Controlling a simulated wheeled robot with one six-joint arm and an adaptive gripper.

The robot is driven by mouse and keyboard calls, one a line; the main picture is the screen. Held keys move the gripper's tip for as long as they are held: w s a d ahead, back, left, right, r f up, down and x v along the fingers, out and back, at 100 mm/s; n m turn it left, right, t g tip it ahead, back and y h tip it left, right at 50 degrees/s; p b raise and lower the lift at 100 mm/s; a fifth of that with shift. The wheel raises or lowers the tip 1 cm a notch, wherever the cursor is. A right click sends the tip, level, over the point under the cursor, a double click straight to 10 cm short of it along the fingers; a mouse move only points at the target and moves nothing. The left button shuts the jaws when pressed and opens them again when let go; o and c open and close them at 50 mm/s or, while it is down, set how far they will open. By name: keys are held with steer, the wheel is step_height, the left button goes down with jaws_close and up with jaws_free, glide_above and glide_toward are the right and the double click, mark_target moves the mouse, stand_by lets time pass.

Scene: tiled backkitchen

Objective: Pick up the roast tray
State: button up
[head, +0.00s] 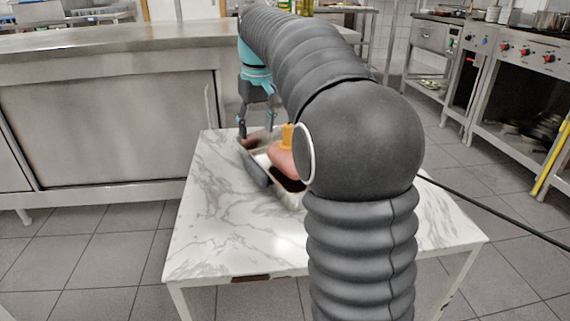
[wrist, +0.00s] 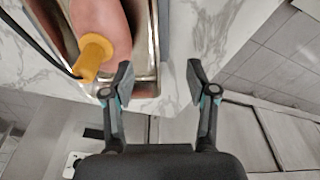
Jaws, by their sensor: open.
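The roast tray (head: 252,167) is a shallow metal tray on the marble-topped table, partly hidden behind my arm in the head view. It holds a pinkish-brown roast (head: 282,160) with a yellow knob (head: 288,134) stuck in it. In the wrist view, the tray's metal wall (wrist: 147,45), the roast (wrist: 98,18) and the yellow knob (wrist: 93,56) show at upper left. My gripper (wrist: 160,84) is open and empty at one end of the tray.
The marble table (head: 225,235) has free room in front and left of the tray. A steel counter (head: 110,100) stands behind it. Steel cooking units (head: 520,80) stand at right across the tiled floor. A dark cable (wrist: 40,45) runs to the yellow knob.

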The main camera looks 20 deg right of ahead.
mark_target(255, 164)
steer(key=f+b, duration=0.1)
steer(key=f, duration=0.3)
steer(key=w+f+b, duration=0.1)
steer(key=f, duration=0.4)
steer(key=w+f+b, duration=0.1)
steer(key=f, duration=0.3)
steer(key=shift+a+f, duration=0.2)
steer(key=shift+f, duration=0.05)
steer(key=shift+r, duration=0.1)
jaws_close()
